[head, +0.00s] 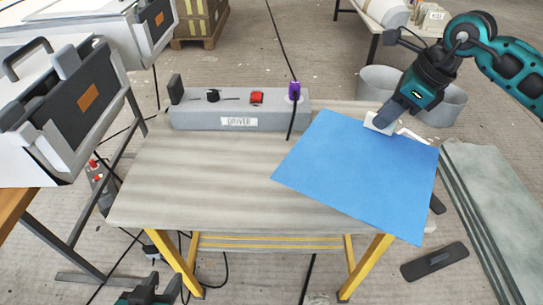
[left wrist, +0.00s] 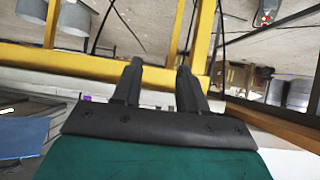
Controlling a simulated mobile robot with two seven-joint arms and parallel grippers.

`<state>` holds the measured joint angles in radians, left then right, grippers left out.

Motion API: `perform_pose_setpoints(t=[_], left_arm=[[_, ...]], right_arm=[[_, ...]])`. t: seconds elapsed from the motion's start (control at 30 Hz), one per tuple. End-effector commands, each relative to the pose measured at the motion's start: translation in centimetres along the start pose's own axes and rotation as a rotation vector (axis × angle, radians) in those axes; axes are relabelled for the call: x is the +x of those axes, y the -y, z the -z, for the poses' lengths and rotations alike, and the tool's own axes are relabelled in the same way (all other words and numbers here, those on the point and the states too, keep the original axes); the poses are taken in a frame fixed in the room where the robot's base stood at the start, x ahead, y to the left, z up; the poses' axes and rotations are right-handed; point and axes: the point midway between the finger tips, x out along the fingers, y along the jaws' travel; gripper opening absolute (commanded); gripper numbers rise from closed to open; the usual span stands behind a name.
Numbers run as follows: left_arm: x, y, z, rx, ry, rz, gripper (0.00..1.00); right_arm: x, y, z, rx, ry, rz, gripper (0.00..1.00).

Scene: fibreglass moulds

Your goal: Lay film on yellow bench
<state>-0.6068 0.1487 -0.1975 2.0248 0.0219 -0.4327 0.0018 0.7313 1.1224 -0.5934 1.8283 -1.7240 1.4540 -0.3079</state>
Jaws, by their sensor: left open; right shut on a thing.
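The film is a flat blue sheet (head: 355,175) over the right part of the yellow bench. The bench (head: 200,180) has a pale wood-grain top and yellow legs. The sheet's near right corner reaches past the bench's front edge; whether the sheet touches the top cannot be told. My right gripper (head: 382,122) is at the sheet's far edge, shut on it near a white piece; its fingertips are partly hidden. My left gripper (head: 150,292) is low in front of the bench, at the bottom edge of the head view. In the left wrist view its two fingers (left wrist: 158,82) are apart and empty.
A grey block labelled DRIVER (head: 240,112) stands along the bench's back, with a red item (head: 256,97) and a purple item (head: 294,90) on it. Grey slabs (head: 480,190) stand at the right. Grey machines (head: 75,105) are at the left. The bench's left and middle are clear.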

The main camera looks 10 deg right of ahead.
Motion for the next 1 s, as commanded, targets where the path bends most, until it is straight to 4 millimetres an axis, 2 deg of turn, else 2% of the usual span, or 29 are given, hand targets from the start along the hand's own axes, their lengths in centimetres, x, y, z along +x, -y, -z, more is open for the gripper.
perform_pose_setpoints(t=[0.03, 0.3, 0.43, 0.6, 0.83, 1.0], left_arm=[[0.5, -0.1, -0.6, 0.0, -0.001, -0.004, 0.43], [1.8, -0.6, -1.5, -0.001, -0.011, -0.017, 0.43], [2.2, -0.6, -1.7, 0.0, -0.011, -0.019, 0.43], [2.3, -0.6, -1.4, 0.001, -0.021, -0.021, 0.43], [2.4, -0.7, -1.6, 0.0, -0.02, -0.022, 0.43], [3.2, -0.7, -2.9, 0.0, -0.017, -0.022, 0.43]], right_arm=[[-0.3, 0.7, 0.6, 0.097, 0.002, 0.045, 0.0], [-4.4, 3.7, 2.5, 0.645, 0.009, 0.269, 0.0], [-6.0, 4.6, 3.2, 0.835, 0.011, 0.345, 0.0], [-7.2, 5.1, 3.7, 0.962, 0.011, 0.394, 0.0], [-6.9, 5.1, 4.0, 0.979, 0.007, 0.399, 0.0], [-3.4, 5.1, 5.5, 0.977, 0.002, 0.398, 0.0]])
